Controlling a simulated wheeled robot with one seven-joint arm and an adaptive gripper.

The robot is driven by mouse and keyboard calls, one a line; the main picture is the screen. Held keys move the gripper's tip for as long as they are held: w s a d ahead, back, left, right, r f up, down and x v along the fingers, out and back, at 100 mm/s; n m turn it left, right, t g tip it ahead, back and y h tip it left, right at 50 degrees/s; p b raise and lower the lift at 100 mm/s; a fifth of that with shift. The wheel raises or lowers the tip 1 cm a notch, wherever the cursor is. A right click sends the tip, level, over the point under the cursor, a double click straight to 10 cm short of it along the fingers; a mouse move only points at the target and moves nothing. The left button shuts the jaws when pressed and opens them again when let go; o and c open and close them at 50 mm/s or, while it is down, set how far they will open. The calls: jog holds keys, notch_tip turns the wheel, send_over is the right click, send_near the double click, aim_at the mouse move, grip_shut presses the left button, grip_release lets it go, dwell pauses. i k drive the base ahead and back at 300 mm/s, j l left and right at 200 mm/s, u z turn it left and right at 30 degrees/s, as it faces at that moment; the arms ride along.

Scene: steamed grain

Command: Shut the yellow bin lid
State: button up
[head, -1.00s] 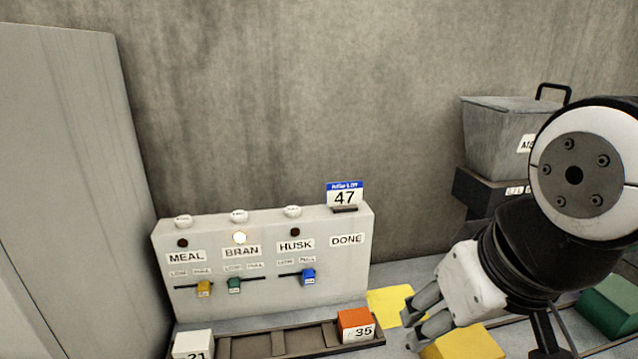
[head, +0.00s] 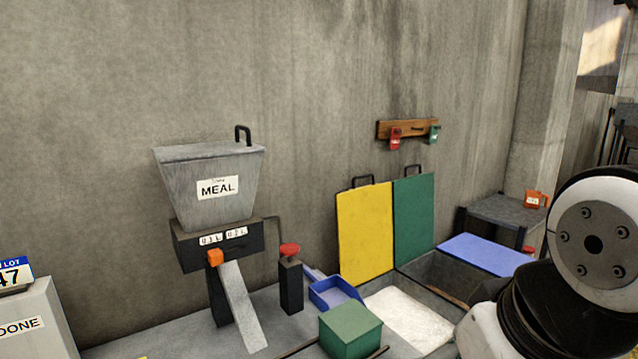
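The yellow bin lid (head: 366,234) stands open and upright against the wall, with a black handle on its top edge. The bin below it (head: 408,318) is open and holds pale, white material. My arm shows at the lower right, in front of the bins' right part. My gripper's fingers are outside the view, below the bottom edge, so their state is hidden.
A green lid (head: 414,220) stands open beside the yellow one. A blue lid (head: 486,254) lies flat to the right. A blue scoop (head: 334,292) and green box (head: 350,330) are near the bin's left side. A MEAL hopper (head: 212,188) stands left.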

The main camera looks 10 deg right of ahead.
aim_at(364, 214)
jog(key=l+z, duration=0.1)
jog(key=l, duration=0.25)
jog(key=i+l+u, duration=0.45)
jog(key=l+u, duration=0.25)
jog(key=i+l+u, duration=0.2)
jog(key=u, duration=0.15)
jog(key=i+l+u, duration=0.1)
jog(key=l+u, duration=0.25)
jog(key=l, duration=0.2)
